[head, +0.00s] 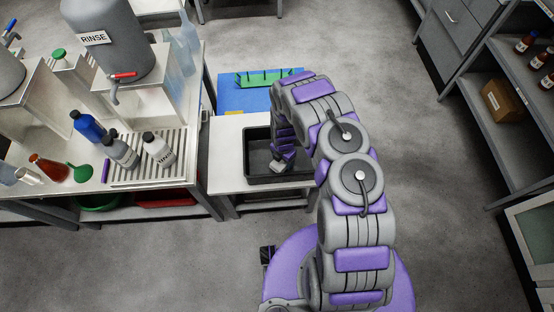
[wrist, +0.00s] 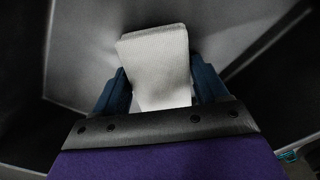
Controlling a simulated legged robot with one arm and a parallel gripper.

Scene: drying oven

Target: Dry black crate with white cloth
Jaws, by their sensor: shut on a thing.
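The black crate (head: 252,146) stands on a low white table in the head view. In the wrist view my gripper (wrist: 160,92) is shut on the white cloth (wrist: 155,58), which sticks out between the two blue fingers. The cloth also shows as a small pale patch in the head view (head: 277,167). Dark crate surfaces surround it in the wrist view. I cannot tell whether the cloth touches the crate floor. My arm hides the crate's right part.
The low white table (head: 226,160) has bare room left of the crate. A blue mat (head: 232,98) with a green rack (head: 262,79) lies behind. A bench at left holds a RINSE tank (head: 98,40) and several bottles. Shelves stand at right. The floor between is clear.

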